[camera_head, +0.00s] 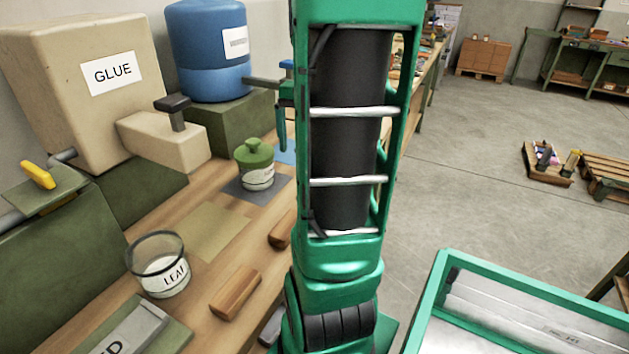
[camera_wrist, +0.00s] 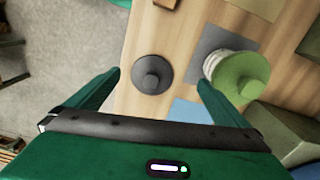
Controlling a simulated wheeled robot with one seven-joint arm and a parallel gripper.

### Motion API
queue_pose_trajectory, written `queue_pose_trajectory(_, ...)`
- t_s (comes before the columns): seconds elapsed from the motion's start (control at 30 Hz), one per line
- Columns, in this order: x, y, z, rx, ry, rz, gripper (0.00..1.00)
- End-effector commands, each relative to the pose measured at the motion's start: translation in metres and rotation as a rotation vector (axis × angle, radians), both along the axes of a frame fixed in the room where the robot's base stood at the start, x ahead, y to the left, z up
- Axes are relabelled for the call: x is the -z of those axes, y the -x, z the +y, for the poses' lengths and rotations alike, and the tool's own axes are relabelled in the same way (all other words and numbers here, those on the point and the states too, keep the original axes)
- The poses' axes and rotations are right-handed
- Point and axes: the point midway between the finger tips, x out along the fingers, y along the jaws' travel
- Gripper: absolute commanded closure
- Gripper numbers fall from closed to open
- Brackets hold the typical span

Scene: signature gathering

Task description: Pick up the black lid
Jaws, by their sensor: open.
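The black lid (camera_wrist: 152,74) is a dark round disc with a raised knob. It lies on the wooden workbench (camera_wrist: 190,25) in the wrist view, and my arm hides it in the head view. My gripper (camera_wrist: 158,80) is open and empty, its green fingers spread to either side of the lid in the picture. I cannot tell how high the fingertips are above it.
A jar with a green lid (camera_wrist: 242,75) stands close to the right finger; it also shows in the head view (camera_head: 256,165). A glass jar marked LEAF (camera_head: 160,266) and wooden blocks (camera_head: 236,292) are nearer. The glue dispenser (camera_head: 85,85) and blue tank (camera_head: 208,50) stand behind.

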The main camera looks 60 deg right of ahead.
Motion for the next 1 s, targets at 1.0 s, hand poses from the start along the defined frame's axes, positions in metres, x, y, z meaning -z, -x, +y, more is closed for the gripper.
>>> queue_pose_trajectory(1.0, 0.085, 0.003, -0.040, 0.151, -0.007, 0.000, 0.00)
